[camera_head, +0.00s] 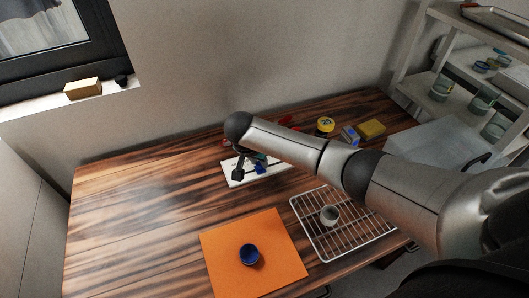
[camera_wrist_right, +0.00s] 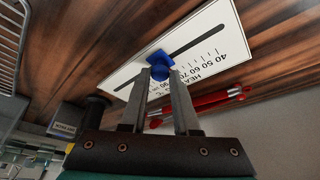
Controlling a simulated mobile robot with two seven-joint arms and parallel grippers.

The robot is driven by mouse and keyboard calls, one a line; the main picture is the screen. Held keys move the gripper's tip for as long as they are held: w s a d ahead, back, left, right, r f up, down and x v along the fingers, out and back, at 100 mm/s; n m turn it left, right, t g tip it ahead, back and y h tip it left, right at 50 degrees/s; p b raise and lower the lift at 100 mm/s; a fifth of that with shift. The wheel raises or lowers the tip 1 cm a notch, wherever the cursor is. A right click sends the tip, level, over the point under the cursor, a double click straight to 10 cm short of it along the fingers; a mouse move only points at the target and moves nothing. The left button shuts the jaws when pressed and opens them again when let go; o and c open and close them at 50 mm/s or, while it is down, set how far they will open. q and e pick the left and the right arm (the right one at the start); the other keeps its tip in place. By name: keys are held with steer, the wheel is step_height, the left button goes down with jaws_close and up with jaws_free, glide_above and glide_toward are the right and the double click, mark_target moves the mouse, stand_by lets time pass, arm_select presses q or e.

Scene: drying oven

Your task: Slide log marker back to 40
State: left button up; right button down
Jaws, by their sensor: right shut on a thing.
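The white log board (camera_head: 238,179) lies on the wooden table, partly hidden by my right arm. In the right wrist view the board (camera_wrist_right: 215,32) has a dark slot and a tick scale, with 40, 50, 60 and 70 readable and HEAT printed below. The blue marker (camera_wrist_right: 160,62) sits about midway along the slot, away from the 40 end; its exact reading is hidden. My right gripper (camera_wrist_right: 161,78) is shut on the marker's knob; in the head view the gripper (camera_head: 250,167) is over the board. My left gripper is not in view.
A red pen-like object (camera_wrist_right: 215,99) lies beside the board. A yellow-lidded jar (camera_head: 325,126) stands behind. The table's left side is clear.

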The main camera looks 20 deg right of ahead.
mark_target(233, 167)
steer(key=a+p, duration=0.2)
steer(key=r, duration=0.1)
steer(key=shift+w+a+p, duration=0.4)
steer(key=a, duration=0.3)
steer(key=shift+a+f, duration=0.3)
steer(key=shift+a, duration=0.4)
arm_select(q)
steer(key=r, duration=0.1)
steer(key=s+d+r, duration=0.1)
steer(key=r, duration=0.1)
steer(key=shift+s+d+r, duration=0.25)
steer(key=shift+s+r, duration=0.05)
arm_select(e)
steer(key=shift+a, duration=0.1)
steer(key=c, duration=0.7)
jaws_free()
steer(key=shift+s+f, duration=0.1)
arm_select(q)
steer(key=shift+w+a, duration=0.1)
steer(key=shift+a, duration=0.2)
arm_select(e)
steer(key=shift+o, duration=0.2)
steer(key=shift+s, duration=0.1)
